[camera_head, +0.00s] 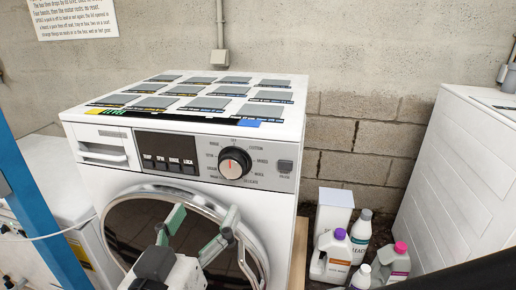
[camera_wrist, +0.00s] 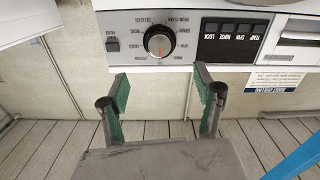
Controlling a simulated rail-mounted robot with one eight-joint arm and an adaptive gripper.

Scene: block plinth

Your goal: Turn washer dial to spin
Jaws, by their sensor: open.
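My gripper (camera_head: 204,215) is open and empty in front of the round door, below the dial. In the wrist view its two green-padded fingers (camera_wrist: 160,84) are spread, apart from the dial.
Dark buttons (camera_head: 168,163) and a drawer handle (camera_head: 100,145) lie left of the dial. Several bottles (camera_head: 331,255) stand on the floor at right, beside another white appliance (camera_head: 455,165). Cards lie on the washer top. A blue post (camera_head: 40,200) stands at left.

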